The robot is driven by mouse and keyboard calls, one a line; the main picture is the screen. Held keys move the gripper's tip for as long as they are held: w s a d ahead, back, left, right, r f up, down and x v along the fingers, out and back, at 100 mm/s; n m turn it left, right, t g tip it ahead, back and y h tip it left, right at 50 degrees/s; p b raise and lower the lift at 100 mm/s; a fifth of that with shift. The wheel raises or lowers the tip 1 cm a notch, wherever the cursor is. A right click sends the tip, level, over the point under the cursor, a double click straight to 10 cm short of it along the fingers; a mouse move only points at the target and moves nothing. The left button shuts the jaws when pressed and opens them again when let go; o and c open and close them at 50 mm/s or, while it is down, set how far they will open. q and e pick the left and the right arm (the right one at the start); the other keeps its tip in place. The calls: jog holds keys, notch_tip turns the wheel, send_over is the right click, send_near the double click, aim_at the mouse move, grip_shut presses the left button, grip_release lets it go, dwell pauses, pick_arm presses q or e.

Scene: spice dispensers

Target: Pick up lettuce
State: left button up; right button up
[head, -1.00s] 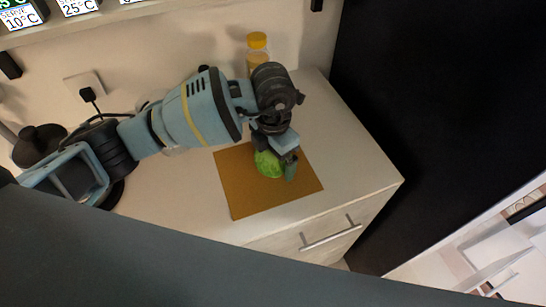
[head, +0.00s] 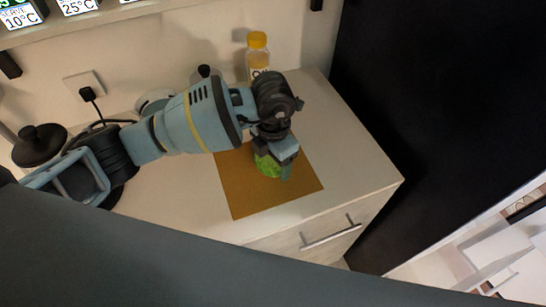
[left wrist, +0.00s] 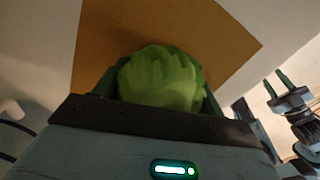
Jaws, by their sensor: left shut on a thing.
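The lettuce (head: 267,166) is a round green head over the brown board (head: 245,203) on the counter. My left gripper (head: 277,168) reaches down from above and is shut on it. In the left wrist view the lettuce (left wrist: 160,78) sits between the two fingers of the left gripper (left wrist: 157,90), with the brown board (left wrist: 185,22) behind it. I cannot tell whether the lettuce touches the board. My right gripper (left wrist: 280,92) shows at the right edge of the left wrist view, its fingers apart and empty.
A bottle with a yellow cap (head: 257,41) stands behind my left arm against the wall. A dark lidded pot (head: 39,145) is at the left, and a socket with a plug (head: 87,90) is on the wall. The tall black panel (head: 425,120) borders the counter at the right.

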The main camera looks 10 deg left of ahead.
pick_arm(q)
jog(key=shift+r, duration=0.1)
jog(key=shift+r, duration=0.55)
notch_tip(320, 180, up, 2)
jog(key=shift+r, duration=0.1)
jog(key=s+d+r, duration=0.1)
jog(key=s+d, duration=1)
jog(key=shift+s+d+r+b, duration=0.15)
jog(key=shift+d+r+b, duration=0.1)
jog(key=shift+b, duration=0.1)
